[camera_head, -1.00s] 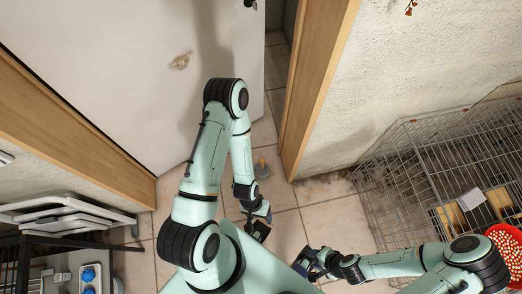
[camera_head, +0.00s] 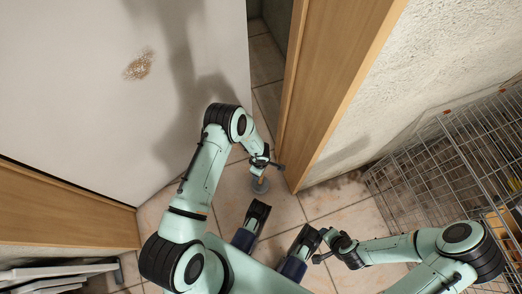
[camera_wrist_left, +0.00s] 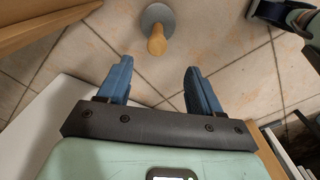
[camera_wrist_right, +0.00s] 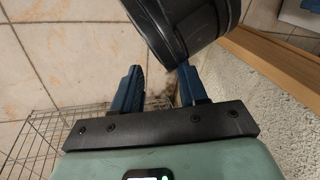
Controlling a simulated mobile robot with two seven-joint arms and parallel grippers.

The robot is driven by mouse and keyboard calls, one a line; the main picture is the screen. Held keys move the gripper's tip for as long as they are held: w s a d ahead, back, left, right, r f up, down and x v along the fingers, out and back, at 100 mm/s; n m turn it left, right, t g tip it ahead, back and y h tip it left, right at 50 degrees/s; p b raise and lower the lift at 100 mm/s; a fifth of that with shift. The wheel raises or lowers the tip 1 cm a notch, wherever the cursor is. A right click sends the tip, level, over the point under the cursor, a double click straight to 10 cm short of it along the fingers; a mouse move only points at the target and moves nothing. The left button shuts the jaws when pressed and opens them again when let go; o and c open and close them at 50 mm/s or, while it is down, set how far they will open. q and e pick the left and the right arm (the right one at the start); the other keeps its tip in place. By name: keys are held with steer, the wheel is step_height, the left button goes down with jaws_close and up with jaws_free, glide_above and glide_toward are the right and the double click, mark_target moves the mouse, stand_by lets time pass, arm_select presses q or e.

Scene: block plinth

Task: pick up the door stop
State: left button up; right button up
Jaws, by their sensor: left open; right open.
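The door stop (camera_head: 260,186) stands on the tiled floor near the open door's edge. It has a round grey base and a wooden knob. My left gripper (camera_head: 267,167) hangs above the floor close to it and partly covers it in the head view. In the left wrist view the door stop (camera_wrist_left: 157,40) lies just beyond the gap between the open, empty fingers (camera_wrist_left: 157,66). My right gripper (camera_head: 326,250) is low at the right, open and empty. Its fingers show in the right wrist view (camera_wrist_right: 161,68).
The white door (camera_head: 100,110) is at the left. A wooden door frame (camera_head: 315,90) and rough wall rise close to the right of the door stop. A wire cage (camera_head: 440,170) stands at the far right. Bare floor tiles (camera_head: 280,208) lie in front of the door stop.

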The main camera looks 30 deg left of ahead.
arm_select(q)
steer(key=b, duration=0.2)
glide_above(260, 181)
steer(key=f, duration=0.7)
steer(key=shift+w+f, duration=0.35)
steer(key=f, duration=0.1)
steer(key=f+b, duration=0.1)
steer(key=f, duration=0.1)
steer(key=f+b, duration=0.1)
steer(key=f, duration=0.1)
steer(key=shift+w+a+f, duration=0.15)
steer(key=shift+w+a, duration=0.05)
steer(key=shift+a, duration=0.05)
jaws_close()
arm_select(e)
step_height(260, 181, down, 6)
steer(key=s+d, duration=0.1)
steer(key=d, duration=0.1)
steer(key=shift+d+g+h, duration=0.2)
steer(key=shift+g+h, duration=0.1)
steer(key=shift+f, duration=0.1)
